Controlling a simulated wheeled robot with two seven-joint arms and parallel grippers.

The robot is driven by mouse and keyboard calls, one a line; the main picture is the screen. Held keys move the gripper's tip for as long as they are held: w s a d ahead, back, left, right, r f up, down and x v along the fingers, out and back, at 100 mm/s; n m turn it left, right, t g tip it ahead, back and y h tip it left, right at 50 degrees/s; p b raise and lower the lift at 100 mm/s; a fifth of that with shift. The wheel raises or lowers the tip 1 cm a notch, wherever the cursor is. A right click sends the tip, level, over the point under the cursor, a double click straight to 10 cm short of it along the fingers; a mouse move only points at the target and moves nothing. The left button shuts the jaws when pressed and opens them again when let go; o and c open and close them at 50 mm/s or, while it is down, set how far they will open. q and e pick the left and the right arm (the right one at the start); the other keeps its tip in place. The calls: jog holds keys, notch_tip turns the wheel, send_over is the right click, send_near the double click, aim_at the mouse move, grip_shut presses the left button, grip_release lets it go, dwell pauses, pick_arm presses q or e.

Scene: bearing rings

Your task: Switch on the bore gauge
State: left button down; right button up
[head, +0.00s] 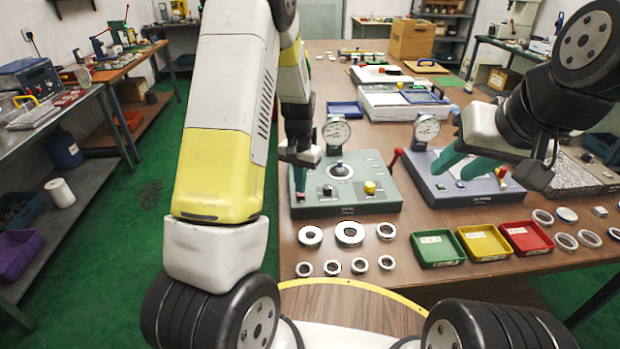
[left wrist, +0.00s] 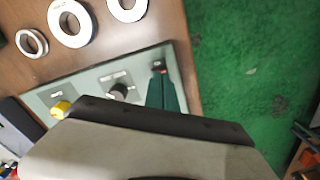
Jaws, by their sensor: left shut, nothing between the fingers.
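The left gauge station, a grey-green panel (head: 345,203), has a dial gauge (head: 336,132), a round centre seat, a black knob (head: 328,190), a yellow knob (head: 370,187) and a red-tipped lever (head: 396,156). My left gripper (head: 300,188) is shut and empty, pointing down at the panel's left end. In the left wrist view, its green fingers (left wrist: 161,78) reach a small red-and-dark switch (left wrist: 158,66), beside the black knob (left wrist: 120,91); contact cannot be told. My right gripper (head: 466,166) is open over a second, blue-grey gauge panel (head: 465,190).
Several metal rings (head: 350,234) lie in front of the left panel. Green (head: 437,262), yellow (head: 483,257) and red (head: 526,250) trays stand along the table front, with more rings to the right. A white device (head: 400,110) and a wooden box (head: 412,39) are farther back.

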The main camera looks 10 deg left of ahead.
pick_arm(q)
jog(key=shift+f, duration=0.9)
dwell(0.3)
jog(key=shift+r, duration=3.55)
jog(key=s+d+r+n+t+h, duration=0.1)
jog(key=s+r+t, duration=0.1)
jog(key=s+r, duration=0.45)
jog(key=s+r+t+h, duration=0.1)
jog(key=s+r, duration=0.3)
jog(key=r, duration=0.6)
jog(key=s+d+r+n+t, duration=0.1)
jog(key=s+r+t, duration=0.2)
jog(key=s, duration=1)
jog(key=shift+v, duration=1.1)
